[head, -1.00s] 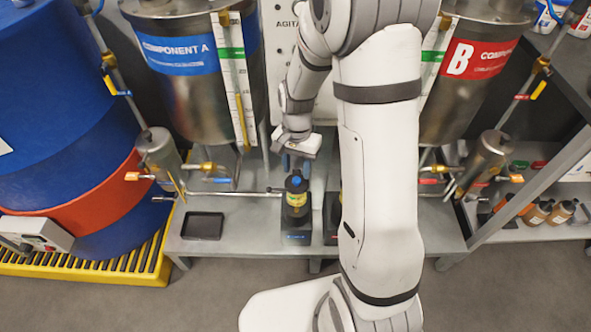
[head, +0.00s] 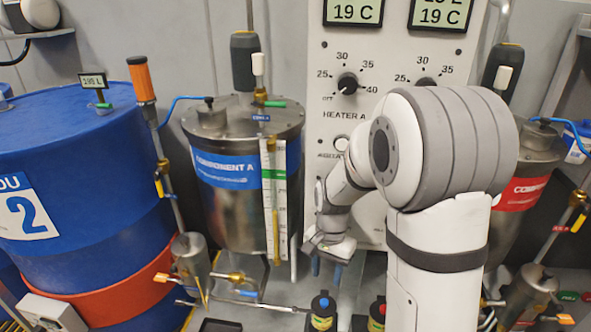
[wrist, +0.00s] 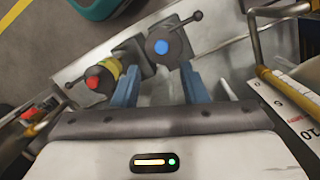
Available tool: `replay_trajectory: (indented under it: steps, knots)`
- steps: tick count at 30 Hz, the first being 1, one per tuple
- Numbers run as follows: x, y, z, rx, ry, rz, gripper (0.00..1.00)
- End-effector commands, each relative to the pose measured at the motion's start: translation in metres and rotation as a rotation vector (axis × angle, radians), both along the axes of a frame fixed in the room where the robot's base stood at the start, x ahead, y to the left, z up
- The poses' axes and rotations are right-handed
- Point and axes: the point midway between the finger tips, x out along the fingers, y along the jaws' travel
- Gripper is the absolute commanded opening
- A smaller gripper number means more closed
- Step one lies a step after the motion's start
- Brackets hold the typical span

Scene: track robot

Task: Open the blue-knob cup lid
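The blue-knob cup (head: 323,317) is a dark cup with a yellow-green label and a blue knob on its black lid. It stands at the bottom of the head view, partly cut off. In the wrist view its black lid with the blue knob (wrist: 161,47) shows just beyond my fingertips, with a thin ball-ended lever beside it. My gripper (head: 327,268) is above and slightly behind the cup. In the wrist view its two blue fingers (wrist: 158,72) are spread, with nothing held between them. The lid looks closed.
A red-knob cup (head: 377,316) stands close to the right; its red knob also shows in the wrist view (wrist: 93,83). The Component A tank (head: 230,215), blue drum (head: 80,130) and heater panel (head: 350,50) stand around. A metal pipe (head: 255,305) runs left of the cup.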

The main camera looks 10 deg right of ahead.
Motion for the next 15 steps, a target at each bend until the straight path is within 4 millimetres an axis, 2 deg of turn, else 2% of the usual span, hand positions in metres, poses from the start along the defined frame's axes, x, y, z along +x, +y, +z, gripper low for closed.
replay_trajectory:
  steps: [2,5,8,9,15]
  knots:
    - [-0.002,-0.001,0.011,0.001,-0.009,0.011,0.39]
    - [-0.009,-0.002,0.041,0.005,-0.036,0.049,0.39]
    - [-0.024,-0.006,0.090,0.007,-0.083,0.123,0.39]
    - [-0.033,-0.008,0.113,0.007,-0.105,0.161,0.39]
    - [-0.080,-0.016,0.210,-0.007,-0.214,0.357,0.39]
